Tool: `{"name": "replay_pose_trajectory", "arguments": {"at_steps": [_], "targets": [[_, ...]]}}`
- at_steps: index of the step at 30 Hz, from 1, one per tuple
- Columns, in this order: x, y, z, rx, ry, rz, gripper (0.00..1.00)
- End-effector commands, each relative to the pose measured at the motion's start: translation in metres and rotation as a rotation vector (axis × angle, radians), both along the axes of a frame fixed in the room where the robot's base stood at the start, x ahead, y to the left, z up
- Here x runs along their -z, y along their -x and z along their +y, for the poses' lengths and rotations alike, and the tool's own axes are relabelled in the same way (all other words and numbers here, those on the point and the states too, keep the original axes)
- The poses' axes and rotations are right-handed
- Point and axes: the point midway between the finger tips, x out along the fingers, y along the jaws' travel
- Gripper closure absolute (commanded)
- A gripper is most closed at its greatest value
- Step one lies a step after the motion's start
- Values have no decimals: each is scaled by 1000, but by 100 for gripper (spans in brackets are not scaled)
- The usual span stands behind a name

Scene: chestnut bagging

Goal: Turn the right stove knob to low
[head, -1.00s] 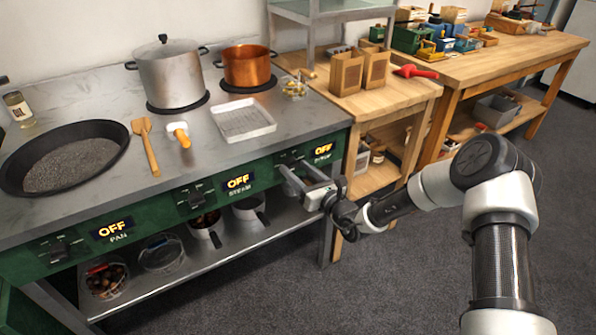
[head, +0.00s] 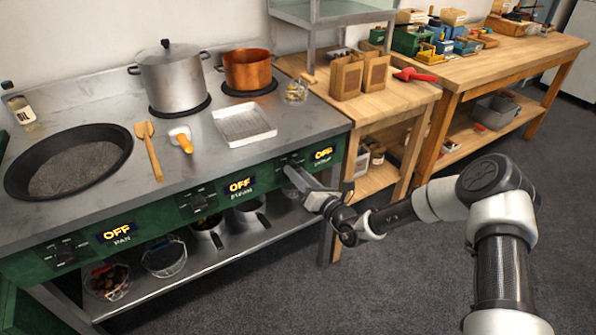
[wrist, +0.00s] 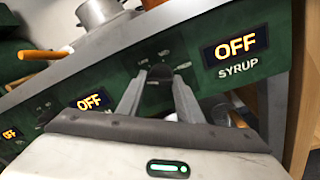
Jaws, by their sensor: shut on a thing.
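The right stove knob (wrist: 158,74) is dark and sits on the green front panel, left of a display (wrist: 235,47) that reads OFF above the label SYRUP. In the wrist view my gripper (wrist: 158,82) has one finger on each side of the knob and is shut on it. The fingers partly hide the knob and its printed marks. In the head view my gripper (head: 291,172) reaches the panel from the right, and its fingers largely cover the knob. The SYRUP display (head: 323,154) shows OFF there too.
The middle knob (head: 199,202) and left knob (head: 66,252) have displays reading OFF. A lidded steel pot (head: 173,80), a copper pot (head: 248,70) and a black pan (head: 70,165) stand on the stove. A wooden table (head: 385,100) stands close on the right.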

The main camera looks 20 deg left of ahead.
Motion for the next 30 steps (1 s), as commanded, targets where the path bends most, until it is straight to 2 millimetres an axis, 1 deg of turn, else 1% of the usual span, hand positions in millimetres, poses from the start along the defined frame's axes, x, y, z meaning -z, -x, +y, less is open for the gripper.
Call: {"name": "replay_pose_trajectory", "arguments": {"at_steps": [2, 15, 21, 30], "targets": [[-1, -2, -3, 6, -48, 58, 90], [1, -1, -2, 6, -299, 354, 90], [2, 0, -2, 5, -376, 446, 90], [3, 0, -2, 6, -438, 516, 90]]}}
